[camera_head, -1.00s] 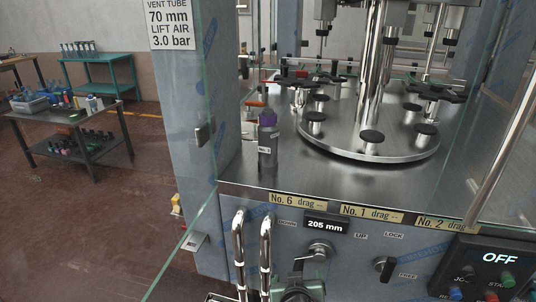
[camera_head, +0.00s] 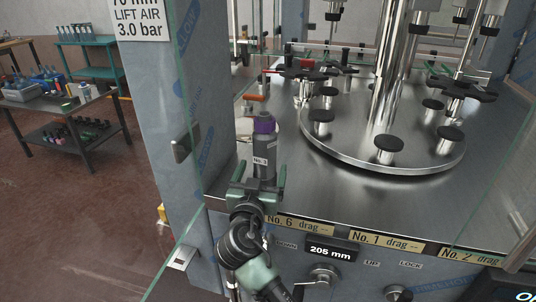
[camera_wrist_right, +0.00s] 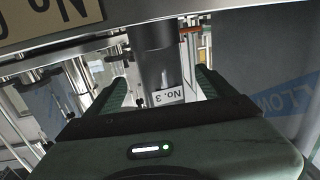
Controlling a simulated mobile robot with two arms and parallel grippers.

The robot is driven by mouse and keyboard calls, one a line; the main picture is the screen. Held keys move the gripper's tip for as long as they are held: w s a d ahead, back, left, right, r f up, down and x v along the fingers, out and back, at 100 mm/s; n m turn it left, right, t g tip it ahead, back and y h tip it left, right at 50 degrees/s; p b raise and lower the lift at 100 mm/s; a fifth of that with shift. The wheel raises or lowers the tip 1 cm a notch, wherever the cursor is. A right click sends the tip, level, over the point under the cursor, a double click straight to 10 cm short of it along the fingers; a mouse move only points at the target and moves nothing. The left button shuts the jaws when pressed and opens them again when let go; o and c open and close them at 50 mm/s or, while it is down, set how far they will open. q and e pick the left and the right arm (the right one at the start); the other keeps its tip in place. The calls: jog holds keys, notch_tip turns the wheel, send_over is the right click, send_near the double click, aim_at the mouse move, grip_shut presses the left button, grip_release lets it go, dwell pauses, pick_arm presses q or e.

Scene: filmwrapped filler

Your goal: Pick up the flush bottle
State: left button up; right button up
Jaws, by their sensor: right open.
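The flush bottle (camera_head: 264,150) is a dark grey cylinder with a purple cap and a small white label. It stands upright on the steel machine deck near its front left corner. My right gripper (camera_head: 260,172) is open at the deck's front edge, with a finger to each side of the bottle's lower part in the head view. In the right wrist view the bottle (camera_wrist_right: 155,62), its label reading No. 3, shows in the gap between the open fingers (camera_wrist_right: 163,88). I cannot tell whether either finger touches it. My left gripper is not in view.
A round steel turntable (camera_head: 350,160) with black-topped posts stands right of the bottle. A grey-blue column (camera_head: 165,100) and a glass panel edge are to the left. An orange-handled item (camera_head: 254,97) lies behind the bottle. A control panel with knobs (camera_head: 322,278) is below.

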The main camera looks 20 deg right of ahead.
aim_at(267, 154)
jog(key=p+x, duration=0.1)
jog(key=x, duration=0.2)
jog(key=shift+w+d+r+p, duration=0.1)
jog(key=shift+w+r+p, duration=0.15)
jog(key=shift+r+p, duration=0.1)
jog(key=x, duration=0.1)
jog(key=p+x, duration=0.1)
jog(key=x, duration=0.1)
jog(key=shift+w+d+f, duration=0.1)
jog(key=shift+w+f, duration=0.1)
jog(key=shift+f, duration=0.1)
jog(key=shift+w, duration=0.15)
jog(key=c, duration=1.8)
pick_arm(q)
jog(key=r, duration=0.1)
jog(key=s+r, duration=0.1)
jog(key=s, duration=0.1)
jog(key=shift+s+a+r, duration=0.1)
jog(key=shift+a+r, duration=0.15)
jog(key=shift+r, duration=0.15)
pick_arm(e)
grip_shut()
